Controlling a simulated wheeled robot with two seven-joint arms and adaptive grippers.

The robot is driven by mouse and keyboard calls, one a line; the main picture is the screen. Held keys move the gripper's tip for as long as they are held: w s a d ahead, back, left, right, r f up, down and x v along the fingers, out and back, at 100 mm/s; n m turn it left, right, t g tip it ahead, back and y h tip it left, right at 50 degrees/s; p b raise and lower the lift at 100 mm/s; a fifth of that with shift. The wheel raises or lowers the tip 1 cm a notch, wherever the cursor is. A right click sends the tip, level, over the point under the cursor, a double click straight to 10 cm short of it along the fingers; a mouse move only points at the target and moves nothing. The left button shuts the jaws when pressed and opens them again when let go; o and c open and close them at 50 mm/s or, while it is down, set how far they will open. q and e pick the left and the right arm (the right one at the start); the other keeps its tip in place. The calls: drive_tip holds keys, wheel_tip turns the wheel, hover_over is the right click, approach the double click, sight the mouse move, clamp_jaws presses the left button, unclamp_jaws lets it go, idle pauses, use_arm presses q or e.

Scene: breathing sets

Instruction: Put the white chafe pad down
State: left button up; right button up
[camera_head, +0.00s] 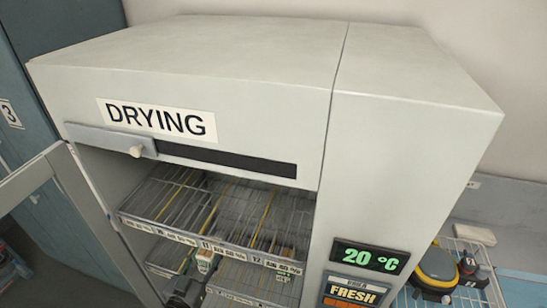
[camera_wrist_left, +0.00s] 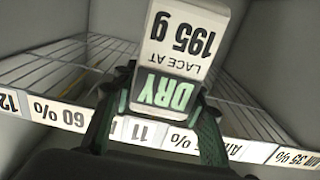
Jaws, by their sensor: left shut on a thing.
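The white chafe pad appears to be the white block-like thing in the left wrist view (camera_wrist_left: 188,45). In the head view a small white piece (camera_head: 204,260) shows just above my left gripper (camera_head: 190,284), low in the cabinet opening by the lower shelves. The pad's far side is hidden. My right gripper is in neither view.
The drying cabinet (camera_head: 230,60) stands open, its glass door (camera_head: 95,225) swung left. A wire shelf (camera_head: 225,210) with yellow dividers and numbered labels looks empty; another lies below (camera_head: 250,285). The shelf's label strip (camera_wrist_left: 75,118) crosses the wrist view. A rack with a yellow-and-dark device (camera_head: 436,270) stands right.

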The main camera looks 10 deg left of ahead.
use_arm(q)
drive_tip(key=s+d+f+y, duration=0.1)
drive_tip(key=s+d+f, duration=0.5)
drive_tip(key=d, duration=0.3)
drive_tip(key=shift+s+f+n, duration=0.15)
drive_tip(key=shift+f+n, duration=0.25)
drive_tip(key=shift+f, duration=0.35)
